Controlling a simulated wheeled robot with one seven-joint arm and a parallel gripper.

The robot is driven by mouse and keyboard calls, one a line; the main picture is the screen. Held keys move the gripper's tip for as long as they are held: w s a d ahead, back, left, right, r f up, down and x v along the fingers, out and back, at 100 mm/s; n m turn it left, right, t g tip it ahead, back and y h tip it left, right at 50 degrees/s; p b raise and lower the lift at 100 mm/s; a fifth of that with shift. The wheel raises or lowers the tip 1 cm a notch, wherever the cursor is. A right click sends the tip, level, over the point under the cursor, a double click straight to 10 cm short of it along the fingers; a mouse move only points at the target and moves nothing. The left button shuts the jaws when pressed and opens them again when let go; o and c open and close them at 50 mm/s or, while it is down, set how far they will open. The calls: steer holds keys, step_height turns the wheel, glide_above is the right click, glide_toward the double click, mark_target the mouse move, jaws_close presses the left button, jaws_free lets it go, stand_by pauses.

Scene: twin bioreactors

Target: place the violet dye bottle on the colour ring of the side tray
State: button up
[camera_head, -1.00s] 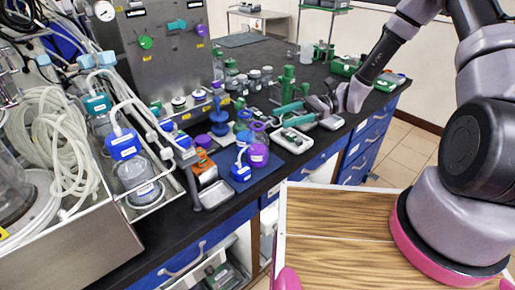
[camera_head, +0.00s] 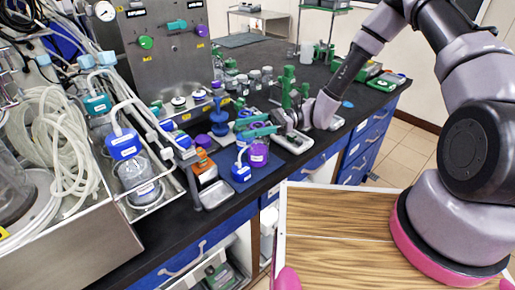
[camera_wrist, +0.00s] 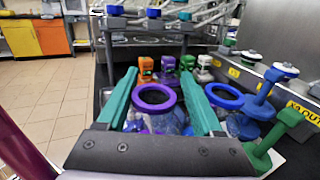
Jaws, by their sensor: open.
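My gripper (camera_head: 248,126) is open, its teal fingers pointing left over the bench. In the wrist view (camera_wrist: 159,74) a violet ring-shaped top (camera_wrist: 153,98) shows between the fingers, with clear glass below it. Nothing is visibly gripped; whether the fingers touch it cannot be told. A violet, labelled bottle (camera_head: 258,156) stands in front of the fingers in the head view. I cannot tell whether it is the same thing as the ring-topped one. A metal tray (camera_head: 216,196) lies at the bench's front edge. The colour ring on the side tray cannot be made out clearly.
A blue ring-topped vessel (camera_wrist: 223,96) stands close to the right finger. A blue stand (camera_wrist: 265,92) and a green stand (camera_wrist: 283,130) rise at the right. A blue-capped bottle (camera_head: 241,172) stands near the front edge. Small coloured-top containers (camera_wrist: 168,66) stand beyond the fingertips.

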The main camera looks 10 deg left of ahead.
steer(key=shift+s+a, duration=0.15)
steer(key=shift+a, duration=0.15)
jaws_close()
stand_by(1.2)
